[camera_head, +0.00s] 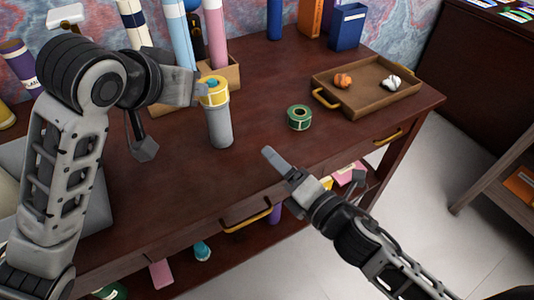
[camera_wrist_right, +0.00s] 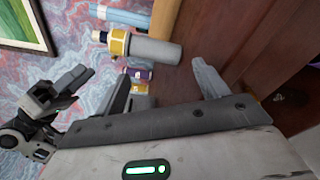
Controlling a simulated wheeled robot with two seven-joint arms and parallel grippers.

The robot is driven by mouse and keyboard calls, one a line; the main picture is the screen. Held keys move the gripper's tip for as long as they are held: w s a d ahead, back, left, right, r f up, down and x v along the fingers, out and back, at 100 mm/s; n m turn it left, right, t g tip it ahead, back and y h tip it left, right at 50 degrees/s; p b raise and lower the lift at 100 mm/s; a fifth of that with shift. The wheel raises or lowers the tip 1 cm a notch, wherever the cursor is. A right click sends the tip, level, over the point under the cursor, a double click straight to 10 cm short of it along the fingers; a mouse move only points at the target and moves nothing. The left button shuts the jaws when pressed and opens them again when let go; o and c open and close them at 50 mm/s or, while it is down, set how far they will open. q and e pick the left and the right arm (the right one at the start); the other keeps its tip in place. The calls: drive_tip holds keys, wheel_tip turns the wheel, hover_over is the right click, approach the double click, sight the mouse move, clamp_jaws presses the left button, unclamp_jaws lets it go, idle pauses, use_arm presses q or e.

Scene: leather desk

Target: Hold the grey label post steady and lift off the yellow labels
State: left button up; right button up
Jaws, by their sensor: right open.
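The grey label post (camera_head: 219,127) stands upright on the desk, with the yellow labels (camera_head: 214,92) around its top. In the right wrist view the post (camera_wrist_right: 157,50) lies sideways in the picture, the yellow labels (camera_wrist_right: 119,43) at its left end. My left gripper (camera_head: 192,94) is just left of the labels at their height; whether it touches them or is open I cannot tell. It also shows in the right wrist view (camera_wrist_right: 72,82). My right gripper (camera_head: 271,157) is open and empty, right of and nearer than the post, its fingers (camera_wrist_right: 161,76) apart.
A green tape roll (camera_head: 299,118) lies right of the post. A brown tray (camera_head: 372,103) holds an orange thing and a white-and-dark one. A wooden holder (camera_head: 229,76) with tall tubes stands behind the post. A blue box (camera_head: 348,27) stands farther back. The front middle desk is clear.

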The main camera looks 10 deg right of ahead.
sight(225, 125)
drive_tip(key=n, duration=0.3)
drive_tip(key=w+a+n+y, duration=0.1)
drive_tip(key=n, duration=0.1)
drive_tip(key=n+y, duration=0.1)
drive_tip(key=n, duration=0.2)
drive_tip(key=shift+w+a+r+n, duration=0.3)
drive_tip(key=shift+w, duration=0.1)
drive_tip(key=n, duration=0.3)
drive_tip(key=w+n, duration=0.1)
drive_tip(key=n, duration=0.1)
drive_tip(key=shift+a+n+g+y, duration=0.3)
drive_tip(key=shift+a+g+y, duration=0.1)
drive_tip(key=shift+w+a, duration=0.15)
drive_tip(key=shift+w, duration=0.1)
drive_tip(key=x, duration=1.5)
drive_tip(key=shift+a+r, duration=0.1)
drive_tip(key=shift+w, duration=0.1)
